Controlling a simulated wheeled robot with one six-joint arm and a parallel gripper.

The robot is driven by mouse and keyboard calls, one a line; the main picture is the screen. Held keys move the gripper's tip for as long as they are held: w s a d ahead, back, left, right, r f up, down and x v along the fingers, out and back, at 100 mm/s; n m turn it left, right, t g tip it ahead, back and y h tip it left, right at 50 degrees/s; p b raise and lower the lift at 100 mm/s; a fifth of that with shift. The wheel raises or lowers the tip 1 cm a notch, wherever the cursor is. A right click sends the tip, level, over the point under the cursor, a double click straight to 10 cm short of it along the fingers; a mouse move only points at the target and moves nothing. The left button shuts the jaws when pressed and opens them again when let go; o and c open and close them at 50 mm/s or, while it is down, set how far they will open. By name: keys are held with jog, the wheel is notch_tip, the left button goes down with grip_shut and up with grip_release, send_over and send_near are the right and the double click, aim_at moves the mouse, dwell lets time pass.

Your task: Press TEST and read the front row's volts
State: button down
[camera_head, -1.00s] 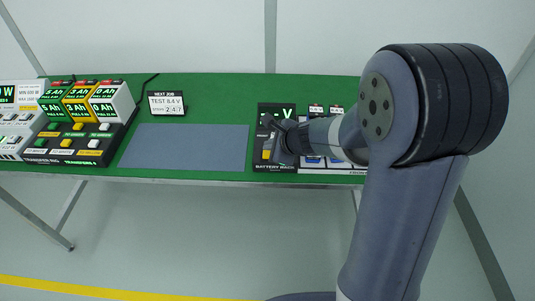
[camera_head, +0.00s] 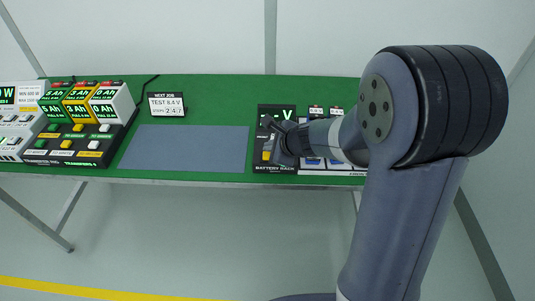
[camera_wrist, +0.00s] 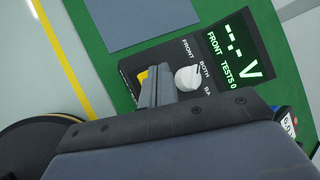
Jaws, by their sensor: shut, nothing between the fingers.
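The black battery rack panel (camera_head: 262,164) sits at the right of the green table. Its display (camera_wrist: 235,48) reads dashes and V, with FRONT and TESTS 0 beneath; part of it shows in the head view (camera_head: 288,114). A white selector knob (camera_wrist: 187,78) stands by the words FRONT and BOTH. A yellow button (camera_wrist: 141,76) is beside it, partly covered by my fingers; it shows in the head view (camera_head: 266,155). My gripper (camera_wrist: 158,84) is shut and empty, over the panel by the button and knob. I cannot tell whether it touches the button.
A sign (camera_head: 167,104) reads NEXT JOB, TEST 8.4 V, STEPS 2-4-7. A bare grey mat (camera_head: 190,148) lies left of the rack. The transfer rig (camera_head: 65,153) with battery blocks stands further left. My arm hides much of the rack's right side.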

jog(key=shift+f, duration=0.15)
dwell(0.6)
jog(key=shift+f+b, duration=0.3)
jog(key=shift+b, duration=0.25)
jog(key=shift+f+b, duration=0.4)
jog(key=shift+b, duration=0.05)
dwell(0.4)
jog(key=shift+r, duration=0.1)
jog(key=shift+r+p, duration=0.75)
notch_tip(320, 180, up, 5)
jog(key=p, duration=0.4)
jog(key=shift+p, duration=0.35)
jog(key=shift+s, duration=0.1)
dwell(0.6)
